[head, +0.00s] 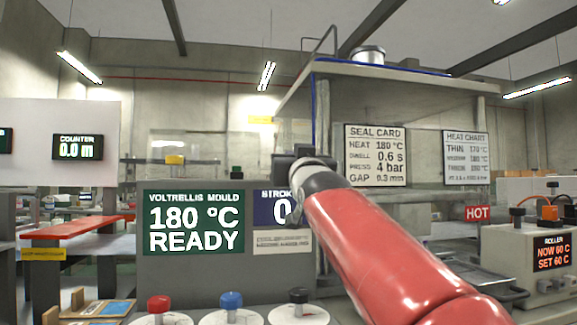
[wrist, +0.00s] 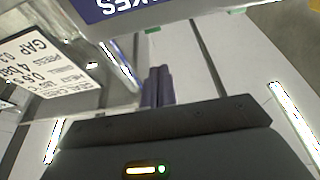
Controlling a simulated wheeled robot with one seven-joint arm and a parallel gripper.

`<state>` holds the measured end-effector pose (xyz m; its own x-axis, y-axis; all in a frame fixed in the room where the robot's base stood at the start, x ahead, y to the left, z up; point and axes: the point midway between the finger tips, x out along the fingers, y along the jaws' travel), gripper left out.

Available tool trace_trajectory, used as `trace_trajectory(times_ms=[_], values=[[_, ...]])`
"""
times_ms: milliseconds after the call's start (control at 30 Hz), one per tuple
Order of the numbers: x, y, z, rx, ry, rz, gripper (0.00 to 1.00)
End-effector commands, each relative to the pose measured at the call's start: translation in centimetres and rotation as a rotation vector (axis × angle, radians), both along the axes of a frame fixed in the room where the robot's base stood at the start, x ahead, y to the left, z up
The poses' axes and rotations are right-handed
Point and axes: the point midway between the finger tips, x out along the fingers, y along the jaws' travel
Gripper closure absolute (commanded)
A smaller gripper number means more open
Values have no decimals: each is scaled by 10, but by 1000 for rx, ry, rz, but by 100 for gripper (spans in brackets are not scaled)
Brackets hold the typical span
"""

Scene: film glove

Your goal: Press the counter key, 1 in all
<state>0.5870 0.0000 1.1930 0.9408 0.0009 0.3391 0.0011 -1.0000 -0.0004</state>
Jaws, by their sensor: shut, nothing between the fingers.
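The mould's grey housing (head: 200,272) carries a green screen (head: 195,222) reading "VOLTRELLIS MOULD 180 °C READY". Beside it a blue stroke panel (head: 268,208) shows 0, its right part hidden by my arm. A counter display (head: 78,147) on the white wall at left reads 0.0 m. My gripper (wrist: 158,78) is shut and empty, near the stroke panel (wrist: 130,8), apart from any key that I can see.
Red (head: 159,303), blue (head: 231,300) and black (head: 299,296) knobs on pale discs stand low in front. A seal card (head: 375,155) and heat chart (head: 466,158) hang behind my arm. A HOT sign (head: 478,213) and roller unit (head: 553,252) are at right.

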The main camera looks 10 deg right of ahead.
Motion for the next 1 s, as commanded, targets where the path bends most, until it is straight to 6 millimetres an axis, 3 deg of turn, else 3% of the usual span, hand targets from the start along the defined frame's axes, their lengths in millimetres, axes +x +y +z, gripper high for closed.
trace_trajectory(times_ms=[100, 300, 1000], values=[[-21, -1, -9, 0, -2, -2, 100], [-38, 0, -12, -1, -3, -1, 100], [-40, 0, -12, -1, -3, -1, 100]])
